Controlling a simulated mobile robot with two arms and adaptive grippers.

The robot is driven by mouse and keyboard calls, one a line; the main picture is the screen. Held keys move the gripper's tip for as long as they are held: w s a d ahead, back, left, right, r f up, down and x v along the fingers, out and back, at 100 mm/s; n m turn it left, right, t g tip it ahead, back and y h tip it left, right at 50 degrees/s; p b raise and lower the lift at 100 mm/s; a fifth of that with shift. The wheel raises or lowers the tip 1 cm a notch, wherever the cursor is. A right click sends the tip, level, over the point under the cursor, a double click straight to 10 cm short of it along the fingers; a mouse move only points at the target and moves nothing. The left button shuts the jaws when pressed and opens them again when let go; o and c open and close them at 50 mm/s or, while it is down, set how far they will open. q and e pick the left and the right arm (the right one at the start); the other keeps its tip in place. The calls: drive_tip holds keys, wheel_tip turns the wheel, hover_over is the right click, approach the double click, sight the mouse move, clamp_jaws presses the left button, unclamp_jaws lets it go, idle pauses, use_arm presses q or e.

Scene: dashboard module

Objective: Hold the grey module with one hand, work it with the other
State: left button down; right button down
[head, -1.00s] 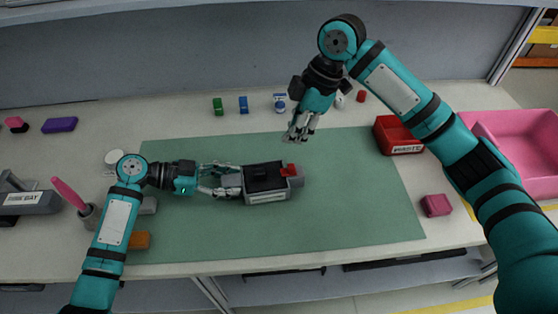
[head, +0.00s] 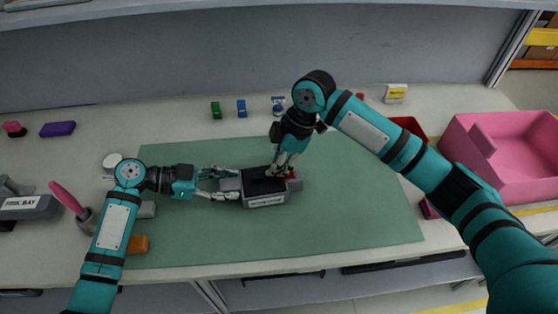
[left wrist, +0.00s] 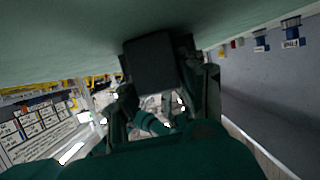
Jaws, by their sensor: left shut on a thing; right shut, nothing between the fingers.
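The grey module (head: 264,201) with a black top lies on the green mat (head: 340,225). My left gripper (head: 226,184) is shut on the module's left end. In the left wrist view the module's dark end (left wrist: 152,62) shows between the fingers of the left gripper. A red part (head: 292,174) sits at the module's right end. My right gripper (head: 280,170) is shut with nothing between its fingers, just above the module beside the red part. It partly hides the red part, and I cannot tell whether the fingertips touch.
A red bin (head: 410,125) and a pink tub (head: 505,165) stand at the right, partly behind my right arm. Small green (head: 216,110) and blue (head: 241,108) blocks stand behind the mat. An orange block (head: 138,244) is at front left. The mat's front right is clear.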

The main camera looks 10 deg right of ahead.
drive_tip(key=shift+w+d, duration=0.15)
drive_tip(key=shift+d, duration=1.2)
use_arm(q)
drive_tip(key=shift+a, duration=0.1)
use_arm(e)
drive_tip(key=shift+r, duration=0.1)
drive_tip(key=shift+d+r, duration=0.1)
drive_tip(key=shift+r, duration=0.2)
drive_tip(key=v, duration=0.9)
drive_tip(key=shift+r, duration=0.1)
use_arm(q)
drive_tip(key=c, duration=0.7)
unclamp_jaws()
